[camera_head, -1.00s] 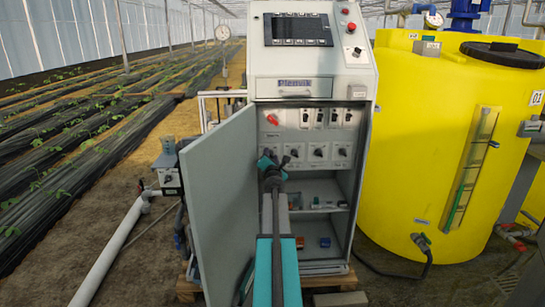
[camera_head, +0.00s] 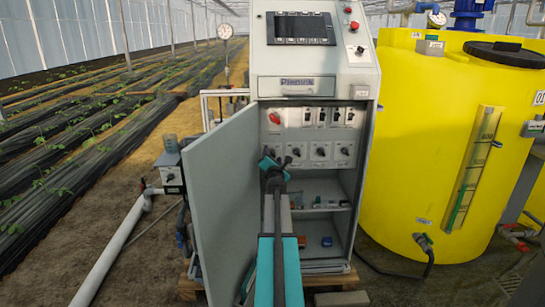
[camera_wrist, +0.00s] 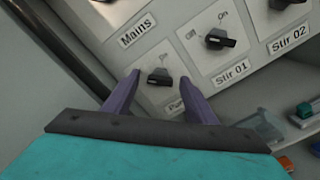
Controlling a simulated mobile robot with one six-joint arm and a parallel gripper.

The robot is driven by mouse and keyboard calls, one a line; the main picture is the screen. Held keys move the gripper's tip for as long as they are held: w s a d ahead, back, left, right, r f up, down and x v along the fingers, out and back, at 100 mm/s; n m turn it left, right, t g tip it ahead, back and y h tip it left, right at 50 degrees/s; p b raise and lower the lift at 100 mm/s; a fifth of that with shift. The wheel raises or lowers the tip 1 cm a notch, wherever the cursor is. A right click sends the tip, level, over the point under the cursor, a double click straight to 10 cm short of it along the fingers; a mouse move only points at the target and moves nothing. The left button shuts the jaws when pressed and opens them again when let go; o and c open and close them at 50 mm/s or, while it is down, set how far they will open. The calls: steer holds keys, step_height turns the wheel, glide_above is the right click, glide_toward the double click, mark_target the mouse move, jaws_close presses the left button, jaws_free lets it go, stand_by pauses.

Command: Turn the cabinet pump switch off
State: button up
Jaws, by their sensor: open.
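The pump switch (camera_wrist: 160,76) is a small black rotary knob on a pale plate in the wrist view. Its label (camera_wrist: 175,106) is partly hidden, with only the first letters showing. Its handle lies roughly crosswise in the picture; I cannot tell its exact setting. My gripper (camera_wrist: 160,78) has two purple fingers, open, one on each side of the knob in the picture. Contact cannot be made out. In the head view my gripper (camera_head: 273,160) is at the left end of the lower switch row and covers the pump switch.
The Stir 01 switch (camera_wrist: 219,39) and Stir 02 switch (camera_wrist: 284,3) are to the right. The red mains switch (camera_head: 275,118) is above. The open cabinet door (camera_head: 222,205) stands close on the left. Shelves below hold small parts. A yellow tank (camera_head: 425,150) stands right.

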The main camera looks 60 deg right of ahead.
steer(key=v, duration=1.2)
steer(key=shift+a, duration=0.35)
steer(key=shift+s+f, duration=0.1)
steer(key=shift+s, duration=0.05)
stand_by(0.6)
